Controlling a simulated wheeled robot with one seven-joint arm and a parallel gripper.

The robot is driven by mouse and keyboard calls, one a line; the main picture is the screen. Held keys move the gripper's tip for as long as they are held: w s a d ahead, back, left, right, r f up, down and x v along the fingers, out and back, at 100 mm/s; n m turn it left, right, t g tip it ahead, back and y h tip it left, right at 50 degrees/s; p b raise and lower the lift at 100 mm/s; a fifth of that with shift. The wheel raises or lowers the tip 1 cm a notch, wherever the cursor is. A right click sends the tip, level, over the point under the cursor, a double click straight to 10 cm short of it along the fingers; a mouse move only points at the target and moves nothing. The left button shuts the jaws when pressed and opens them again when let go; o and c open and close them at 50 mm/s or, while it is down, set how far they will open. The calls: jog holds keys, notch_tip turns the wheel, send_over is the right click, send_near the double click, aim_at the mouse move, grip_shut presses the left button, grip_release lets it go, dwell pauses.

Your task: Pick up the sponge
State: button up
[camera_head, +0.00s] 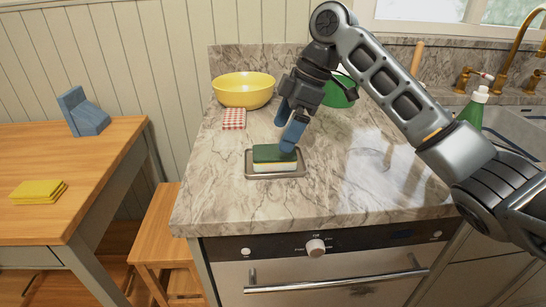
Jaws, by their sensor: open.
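The sponge (274,158) has a dark green top and a yellow body. It lies in a small metal tray (262,177) on the marble counter. My gripper (287,130) is open, with blue fingers pointing down at the sponge's upper right. One fingertip overlaps the sponge's right end in the picture; I cannot tell whether it touches.
A yellow bowl (243,90), a red checked cloth (234,119) and a green bowl (339,92) stand further back. A soap bottle (473,108) is by the sink at right. Yellow cloths (38,191) lie on the wooden table at left. The counter's front is clear.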

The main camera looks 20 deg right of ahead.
aim_at(273, 151)
jog(key=shift+x, duration=2.6)
jog(key=shift+d+f, duration=0.1)
jog(key=shift+f, duration=0.05)
jog(key=c, duration=1.1)
jog(key=shift+r, duration=0.55)
notch_tip(273, 151, up, 3)
jog(key=shift+f, duration=0.1)
jog(key=s+d+r, duration=0.7)
jog(key=d, duration=0.2)
jog(key=shift+r, duration=0.2)
jog(key=shift+d, duration=0.1)
